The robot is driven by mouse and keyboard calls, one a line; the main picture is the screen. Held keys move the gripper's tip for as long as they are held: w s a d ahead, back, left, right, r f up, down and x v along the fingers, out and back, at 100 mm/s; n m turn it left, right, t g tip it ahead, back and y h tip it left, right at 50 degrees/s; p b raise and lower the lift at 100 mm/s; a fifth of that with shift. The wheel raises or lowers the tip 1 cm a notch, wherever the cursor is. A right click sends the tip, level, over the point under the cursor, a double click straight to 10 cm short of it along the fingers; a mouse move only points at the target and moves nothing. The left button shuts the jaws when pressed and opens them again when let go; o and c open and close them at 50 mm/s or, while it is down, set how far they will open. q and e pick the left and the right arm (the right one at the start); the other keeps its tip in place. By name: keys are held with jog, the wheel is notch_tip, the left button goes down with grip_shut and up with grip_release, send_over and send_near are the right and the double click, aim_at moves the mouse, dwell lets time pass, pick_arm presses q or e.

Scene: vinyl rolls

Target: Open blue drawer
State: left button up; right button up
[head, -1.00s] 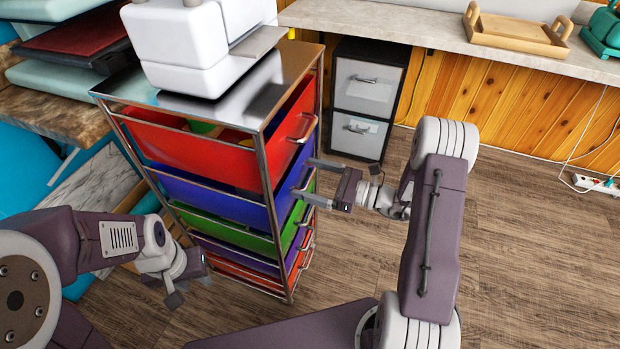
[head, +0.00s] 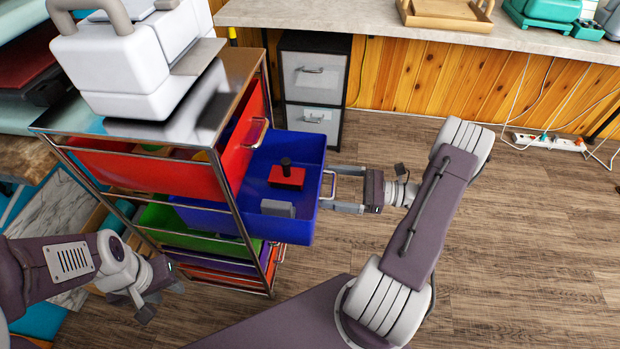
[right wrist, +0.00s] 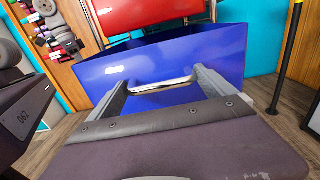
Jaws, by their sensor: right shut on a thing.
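The blue drawer (head: 305,228) is pulled well out of the metal-framed drawer cart, below the red top drawer. A red block with a black knob (head: 287,176) and a grey block (head: 278,208) lie inside it. My right gripper (head: 334,188) is at the drawer's front, shut on its metal handle. The handle (right wrist: 163,86) also shows between the two fingers in the right wrist view, in front of the blue drawer face (right wrist: 120,72). My left gripper (head: 150,300) hangs low to the left of the cart, apart from the drawer; its fingers are unclear.
The red top drawer (head: 140,166) is closed above the blue one, and a green drawer (head: 178,222) is below. A white machine (head: 135,65) stands on the cart top. A grey two-drawer cabinet (head: 312,90) stands behind.

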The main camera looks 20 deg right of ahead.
jog(key=shift+v, duration=2.3)
jog(key=o, duration=1.7)
jog(key=p+v, duration=0.2)
jog(key=v, duration=0.7)
jog(key=shift+s, duration=0.1)
